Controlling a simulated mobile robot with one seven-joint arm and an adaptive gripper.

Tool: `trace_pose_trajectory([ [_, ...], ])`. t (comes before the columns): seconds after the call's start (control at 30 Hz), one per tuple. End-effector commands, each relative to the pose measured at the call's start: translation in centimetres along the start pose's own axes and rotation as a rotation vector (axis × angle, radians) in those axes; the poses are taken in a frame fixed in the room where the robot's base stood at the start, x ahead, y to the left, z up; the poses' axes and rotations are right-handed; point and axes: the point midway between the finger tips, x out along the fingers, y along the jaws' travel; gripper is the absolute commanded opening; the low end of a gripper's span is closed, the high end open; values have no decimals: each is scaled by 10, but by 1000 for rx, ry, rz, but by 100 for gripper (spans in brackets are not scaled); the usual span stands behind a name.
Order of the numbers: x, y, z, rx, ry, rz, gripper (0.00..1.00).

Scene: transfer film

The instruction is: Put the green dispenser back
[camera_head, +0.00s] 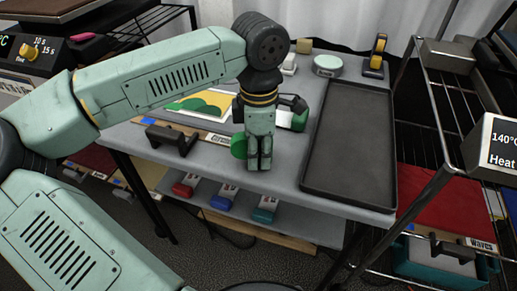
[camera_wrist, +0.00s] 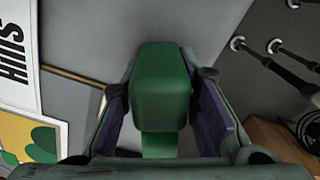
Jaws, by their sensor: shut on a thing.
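My gripper (camera_head: 260,163) points down over the front edge of the grey table. It is shut on the green dispenser (camera_wrist: 163,85), whose green block sits between both fingers in the wrist view. In the head view, a rounded green part (camera_head: 238,147) shows just left of the fingers; the rest is hidden behind my gripper. I cannot tell whether the dispenser touches the table.
A black tray (camera_head: 349,188) covers the table's right side. A black-and-yellow dispenser (camera_head: 377,53) and a round pale-green tub (camera_head: 327,66) stand behind. A black holder (camera_head: 171,139) is left. A green-and-white item (camera_head: 299,119) lies behind my gripper. Coloured blocks (camera_head: 223,198) sit below.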

Motion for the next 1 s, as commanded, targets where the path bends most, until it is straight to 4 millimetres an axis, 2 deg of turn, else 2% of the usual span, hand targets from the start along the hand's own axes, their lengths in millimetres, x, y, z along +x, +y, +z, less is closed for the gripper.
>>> trace_pose_trajectory([
  [0.07,4,0,0,0,0,0,6],
  [0.1,4,0,0,0,0,0,29],
  [0.4,3,0,0,0,0,0,48],
  [0.77,-2,0,0,0,0,0,48],
  [0.87,-11,1,0,-1,1,2,48],
  [1.0,-40,1,0,-2,1,3,48],
])
